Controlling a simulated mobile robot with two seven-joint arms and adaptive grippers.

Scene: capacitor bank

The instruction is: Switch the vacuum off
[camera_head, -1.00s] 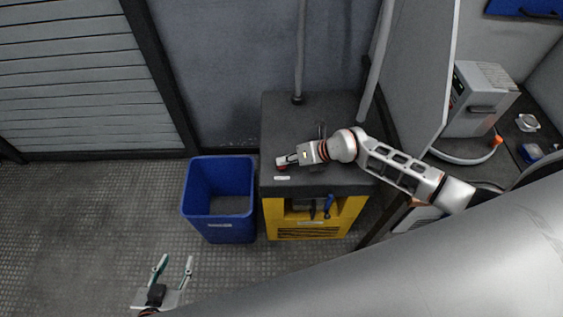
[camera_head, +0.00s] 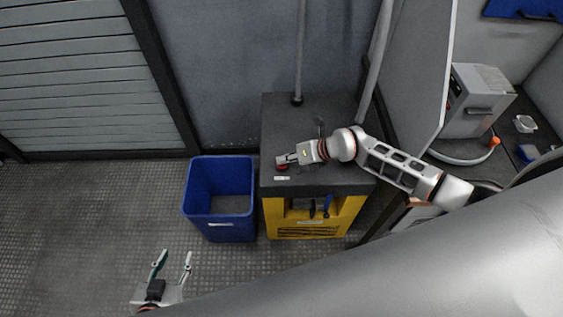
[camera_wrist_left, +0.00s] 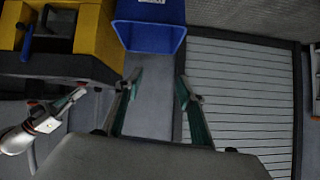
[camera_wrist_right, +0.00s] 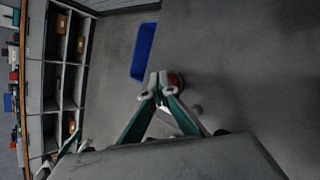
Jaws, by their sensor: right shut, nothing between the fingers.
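The vacuum is a yellow unit (camera_head: 275,219) with a dark grey top (camera_head: 345,183), standing against the wall in the head view. A red button (camera_head: 281,167) sits on its top near the front left edge, beside a small white label (camera_head: 282,178). My right gripper (camera_head: 279,160) is shut and empty, its fingertips at the button. In the right wrist view the closed fingertips (camera_wrist_right: 159,80) partly cover the red button (camera_wrist_right: 176,81); I cannot tell whether they touch it. My left gripper (camera_head: 173,258) is open and empty above the floor, away from the vacuum.
A blue bin (camera_head: 219,222) stands just left of the vacuum. A grey pipe (camera_head: 300,50) rises from the vacuum's top. A panel and a bench with a grey device (camera_head: 477,105) are at the right. The floor at the left is clear.

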